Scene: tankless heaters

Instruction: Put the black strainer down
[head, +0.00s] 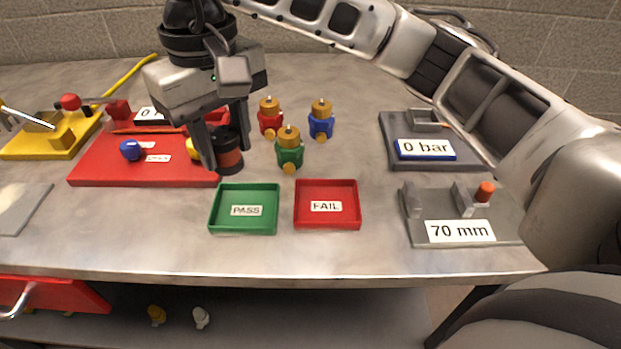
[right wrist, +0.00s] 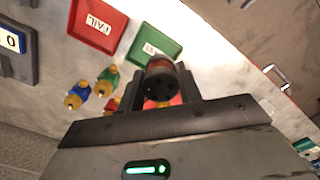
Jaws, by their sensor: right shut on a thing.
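The black strainer (head: 229,162), a short dark cylinder with a dull red band, is held upright between the fingers of my right gripper (head: 228,155). It is just right of the red board and behind the green PASS tray. Its lower end looks close to the tabletop; I cannot tell whether it touches. In the right wrist view the strainer (right wrist: 161,82) shows its dark end with small holes between the fingers. My left gripper is not in view.
Green PASS tray (head: 244,230) and red FAIL tray (head: 327,222) look empty. Green (head: 289,152), red (head: 270,121) and blue (head: 321,124) brass-topped valves stand right of the strainer. The red board (head: 95,172) is left; grey 70 mm (head: 420,230) and 0 bar (head: 395,128) fixtures are right.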

